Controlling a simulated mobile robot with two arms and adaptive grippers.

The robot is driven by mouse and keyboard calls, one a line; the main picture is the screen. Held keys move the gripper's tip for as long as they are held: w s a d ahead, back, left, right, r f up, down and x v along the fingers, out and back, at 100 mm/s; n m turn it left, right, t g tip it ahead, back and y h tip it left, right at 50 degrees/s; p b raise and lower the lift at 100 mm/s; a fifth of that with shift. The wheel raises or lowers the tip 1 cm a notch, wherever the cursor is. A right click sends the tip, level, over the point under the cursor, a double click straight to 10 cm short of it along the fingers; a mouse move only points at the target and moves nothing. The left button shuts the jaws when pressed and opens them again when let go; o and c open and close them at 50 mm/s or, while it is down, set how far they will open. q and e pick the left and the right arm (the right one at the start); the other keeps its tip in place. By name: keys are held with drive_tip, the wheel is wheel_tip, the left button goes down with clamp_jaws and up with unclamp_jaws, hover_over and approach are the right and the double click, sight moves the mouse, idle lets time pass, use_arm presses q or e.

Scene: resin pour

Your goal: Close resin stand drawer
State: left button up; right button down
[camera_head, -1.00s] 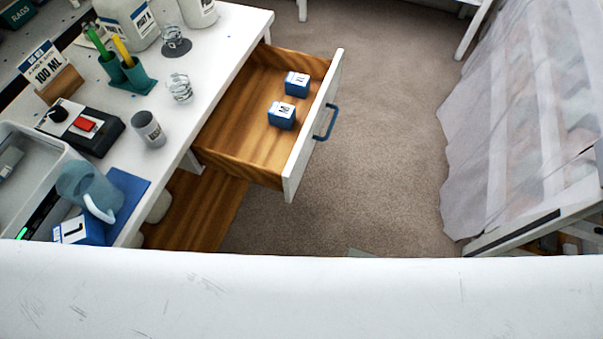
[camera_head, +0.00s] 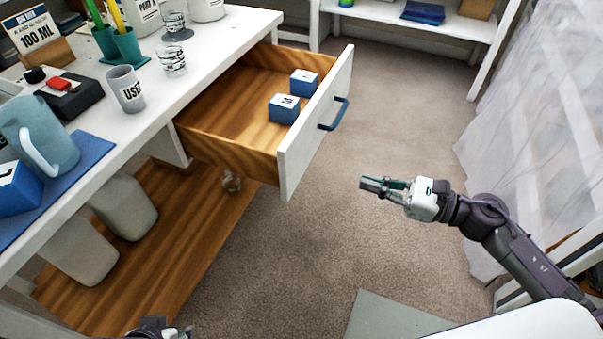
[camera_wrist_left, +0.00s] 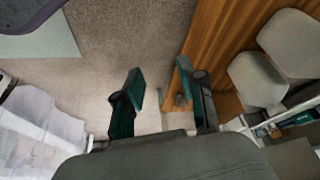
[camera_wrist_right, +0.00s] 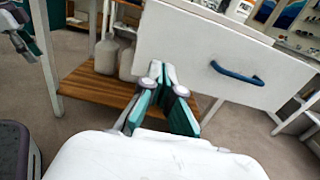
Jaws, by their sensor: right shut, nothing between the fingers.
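The resin stand drawer (camera_head: 318,125) is pulled out from the white bench, with a white front, wooden sides and a blue handle (camera_head: 340,114). Two blue lettered blocks (camera_head: 284,109) sit inside it. My right gripper (camera_head: 374,185) is shut and empty, to the right of and apart from the drawer front in the head view. In the right wrist view, the drawer front (camera_wrist_right: 195,50) and its handle (camera_wrist_right: 237,73) are beyond the fingers. My left gripper is open and empty over the floor in the left wrist view (camera_wrist_left: 160,82); the head view barely shows it at the bottom edge.
The bench top (camera_head: 215,70) holds a grey cup (camera_head: 126,89), a blue-grey pitcher (camera_head: 40,140), and glasses. Pale jugs (camera_head: 125,205) stand on the wooden lower shelf (camera_head: 190,235). A translucent curtain (camera_head: 530,110) hangs at right. Carpet in front of the drawer is clear.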

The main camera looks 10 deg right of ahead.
sight(296, 159)
drive_tip(key=p+x, duration=0.1)
drive_tip(key=x, duration=1.1)
drive_tip(key=shift+w, duration=0.15)
use_arm(q)
drive_tip(key=shift+s+a+r+g, duration=0.15)
drive_tip(key=shift+s+g, duration=0.1)
drive_tip(key=shift+s, duration=0.15)
drive_tip(key=shift+s+a+r+g, duration=0.1)
drive_tip(key=shift+s+g, duration=0.15)
drive_tip(key=shift+s, duration=0.15)
use_arm(e)
drive_tip(key=shift+w+a, duration=0.35)
drive_tip(key=shift+a, duration=0.2)
